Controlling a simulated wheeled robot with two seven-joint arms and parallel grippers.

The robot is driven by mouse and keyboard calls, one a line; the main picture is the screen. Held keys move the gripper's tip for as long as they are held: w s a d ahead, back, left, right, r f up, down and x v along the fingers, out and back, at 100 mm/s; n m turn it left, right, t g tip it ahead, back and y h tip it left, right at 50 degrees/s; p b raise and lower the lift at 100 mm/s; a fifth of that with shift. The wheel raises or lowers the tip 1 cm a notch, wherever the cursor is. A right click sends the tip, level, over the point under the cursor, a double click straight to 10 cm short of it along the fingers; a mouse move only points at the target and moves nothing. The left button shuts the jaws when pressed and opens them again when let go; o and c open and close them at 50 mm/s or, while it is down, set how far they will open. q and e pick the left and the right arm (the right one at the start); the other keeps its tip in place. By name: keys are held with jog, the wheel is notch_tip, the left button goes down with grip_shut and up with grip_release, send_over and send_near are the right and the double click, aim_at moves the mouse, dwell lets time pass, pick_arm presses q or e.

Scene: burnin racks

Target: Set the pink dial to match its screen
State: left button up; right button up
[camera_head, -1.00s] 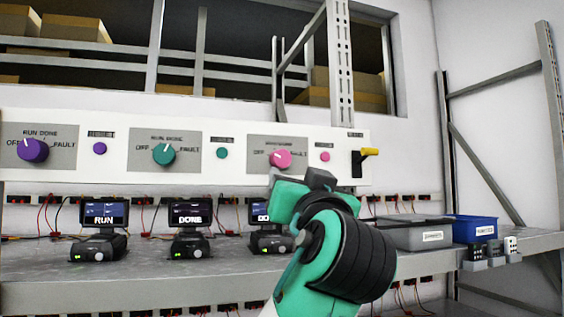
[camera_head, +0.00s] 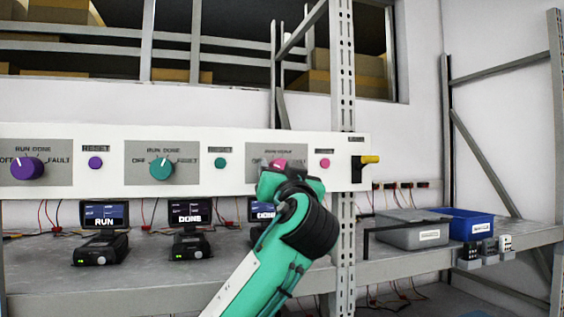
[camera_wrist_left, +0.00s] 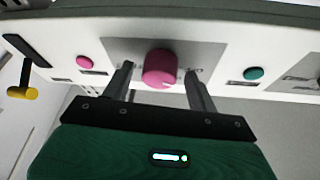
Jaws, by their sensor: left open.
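The pink dial (camera_head: 279,162) is on the grey right-hand plate of the white wall panel. In the head view my arm partly covers it, and its pointer cannot be read. The wrist view shows the dial (camera_wrist_left: 159,68) between the two open fingers of my left gripper (camera_wrist_left: 158,72). A gap shows on each side, and the fingers do not grip it. In the head view the left gripper (camera_head: 289,178) is just in front of the dial's plate, its fingertips hidden. The screen below the dial (camera_head: 261,211) is partly covered by my arm; its word looks like DONE. My right gripper is out of view.
A purple dial (camera_head: 28,166) and a teal dial (camera_head: 162,167) share the panel, with small round buttons beside them. A small pink button (camera_head: 325,163) and a yellow-handled switch (camera_head: 370,159) are at right. A grey bin (camera_head: 415,236) and blue bin (camera_head: 468,223) stand on the shelf.

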pick_arm(q)
jog(key=shift+w, duration=0.1)
jog(key=c, duration=1)
jog(key=shift+m, duration=0.5)
jog(key=m+g+h, duration=0.1)
jog(key=m+h, duration=0.1)
jog(key=m, duration=0.3)
jog(key=m+g+h, duration=0.1)
jog(key=m+h, duration=0.1)
jog(key=m, duration=0.4)
jog(key=m+g+h, duration=0.1)
jog(key=m+g, duration=0.1)
jog(key=m, duration=0.4)
jog(key=shift+a+r+h+b, duration=0.1)
jog(key=shift+r+h+b, duration=0.2)
jog(key=shift+r+h, duration=0.1)
jog(key=shift+m+g+p, duration=0.45)
jog(key=shift+m+g, duration=0.15)
jog(key=shift+m, duration=0.5)
jog(key=shift+f, duration=0.1)
